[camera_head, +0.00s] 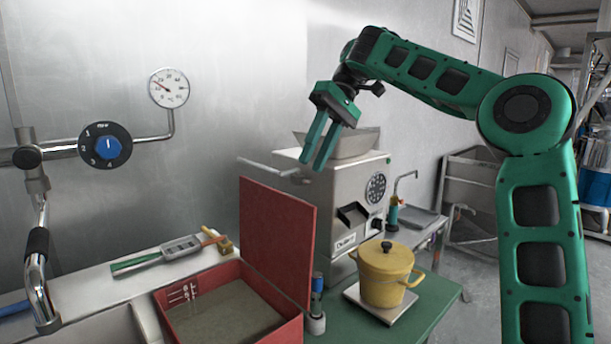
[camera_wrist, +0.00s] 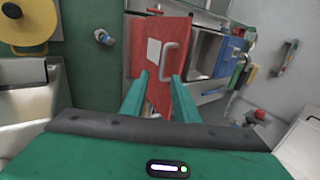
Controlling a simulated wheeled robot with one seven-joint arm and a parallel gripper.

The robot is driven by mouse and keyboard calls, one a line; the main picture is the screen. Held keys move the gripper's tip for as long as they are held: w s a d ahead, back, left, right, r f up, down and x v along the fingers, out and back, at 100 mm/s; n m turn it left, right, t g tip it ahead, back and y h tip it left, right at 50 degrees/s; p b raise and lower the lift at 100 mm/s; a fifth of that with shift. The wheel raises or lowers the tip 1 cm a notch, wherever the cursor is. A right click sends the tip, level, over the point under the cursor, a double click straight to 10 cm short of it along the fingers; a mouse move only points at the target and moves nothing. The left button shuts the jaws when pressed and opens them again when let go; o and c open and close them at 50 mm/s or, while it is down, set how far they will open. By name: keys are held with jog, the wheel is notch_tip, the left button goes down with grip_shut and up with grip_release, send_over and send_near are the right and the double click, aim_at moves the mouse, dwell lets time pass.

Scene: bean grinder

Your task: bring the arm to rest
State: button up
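My green gripper (camera_head: 321,140) is raised in the air in front of the grinder, with its fingers pointing down. The two fingers stand apart with nothing between them. The wrist view also shows the gripper (camera_wrist: 159,84), its fingertips over the red lid in the picture. The grey bean grinder (camera_head: 340,200) stands on the green table (camera_head: 440,300), behind and below the fingers. Part of its top is hidden behind my gripper.
A red box (camera_head: 165,310) has its lid (camera_head: 277,238) standing open, upright near the grinder. A yellow pot (camera_head: 385,278) sits on a white plate (camera_head: 380,310) at the right. A dial knob (camera_head: 106,146), pipes and a gauge (camera_head: 169,88) are at the left wall.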

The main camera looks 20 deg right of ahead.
jog(key=shift+w+d+r, duration=0.2)
jog(key=shift+d+r, duration=0.1)
jog(key=shift+r, duration=0.3)
jog(key=shift+f, duration=0.1)
jog(key=s+d+f+m+t+h, duration=0.1)
jog(key=s+d+f+m+h, duration=0.3)
jog(key=f, duration=0.3)
jog(key=s+d+f+m+h, duration=0.1)
jog(key=s+d+f+h, duration=0.1)
jog(key=s+d+f, duration=0.4)
jog(key=s+d+f+m+t, duration=0.1)
jog(key=s+d+f+m, duration=0.2)
jog(key=s+f, duration=0.6)
jog(key=s+d+f+m+t, duration=0.1)
jog(key=s+d+f+m, duration=0.2)
jog(key=s, duration=1.3)
jog(key=d+f, duration=0.3)
jog(key=f, duration=0.2)
jog(key=shift+d+f+m, duration=0.15)
jog(key=shift+f+m, duration=0.15)
jog(key=shift+f, duration=0.05)
